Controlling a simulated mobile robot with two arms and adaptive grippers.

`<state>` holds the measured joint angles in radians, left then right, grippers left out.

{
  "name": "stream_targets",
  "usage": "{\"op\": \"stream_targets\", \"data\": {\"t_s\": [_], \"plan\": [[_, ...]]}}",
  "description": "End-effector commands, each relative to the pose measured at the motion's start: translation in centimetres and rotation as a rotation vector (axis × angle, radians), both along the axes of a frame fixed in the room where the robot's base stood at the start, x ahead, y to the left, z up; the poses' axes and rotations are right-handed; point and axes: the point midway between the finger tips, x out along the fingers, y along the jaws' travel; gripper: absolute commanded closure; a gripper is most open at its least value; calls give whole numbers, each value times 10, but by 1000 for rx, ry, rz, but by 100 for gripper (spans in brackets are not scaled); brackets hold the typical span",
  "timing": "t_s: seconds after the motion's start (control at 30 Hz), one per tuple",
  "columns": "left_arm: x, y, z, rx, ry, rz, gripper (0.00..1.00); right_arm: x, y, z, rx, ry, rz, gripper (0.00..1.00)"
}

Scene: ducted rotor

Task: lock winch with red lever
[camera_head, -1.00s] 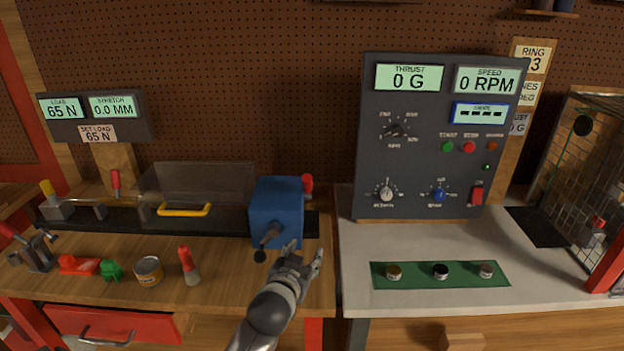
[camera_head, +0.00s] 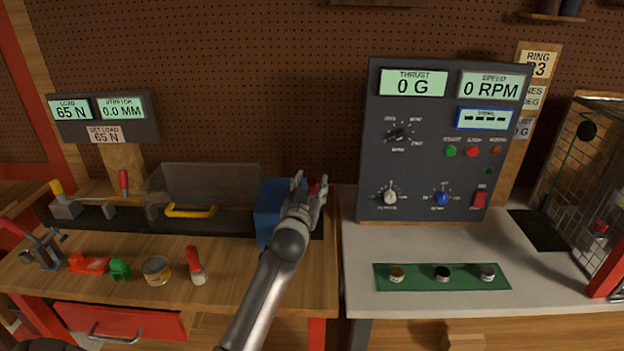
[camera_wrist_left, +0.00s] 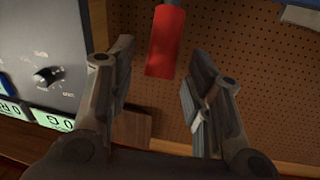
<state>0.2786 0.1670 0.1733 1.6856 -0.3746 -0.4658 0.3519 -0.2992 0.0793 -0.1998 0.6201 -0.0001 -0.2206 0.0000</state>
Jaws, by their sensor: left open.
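The blue winch box (camera_head: 268,205) stands at the right end of the black rail on the wooden bench. Its red lever (camera_head: 313,184) shows only in part between my gripper's fingers in the head view. In the left wrist view the red lever handle (camera_wrist_left: 165,42) is plain, just beyond and between the two fingers. My left gripper (camera_head: 311,188) is open with nothing in it, raised at the winch's right side. My arm and hand hide the winch's right part and its crank. My right gripper is not in view.
A clear cover with a yellow handle (camera_head: 190,212) lies along the rail to the left. A red-and-white bottle (camera_head: 195,264), a tin (camera_head: 156,270) and small clamps stand in front. The dark control panel (camera_head: 437,145) stands to the right. A load display (camera_head: 100,117) reads 65 N.

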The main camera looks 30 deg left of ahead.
Motion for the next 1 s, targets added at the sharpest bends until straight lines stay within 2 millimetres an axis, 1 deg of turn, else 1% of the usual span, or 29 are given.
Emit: {"op": "stream_targets", "data": {"t_s": [0.03, 0.2, 0.57, 0.67, 0.93, 1.0], "plan": [[6, 2, 1, 0, 0, 0, 54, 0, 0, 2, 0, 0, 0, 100], [17, 6, 0, 0, 0, -1, 54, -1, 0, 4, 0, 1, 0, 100], [20, 8, 0, 0, 0, -1, 54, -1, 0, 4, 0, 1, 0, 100], [20, 8, 0, 0, 0, -1, 64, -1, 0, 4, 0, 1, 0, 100], [19, 7, -1, 0, 0, -1, 99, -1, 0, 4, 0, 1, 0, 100], [19, 7, -1, 0, 1, -1, 100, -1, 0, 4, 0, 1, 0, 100]]}}
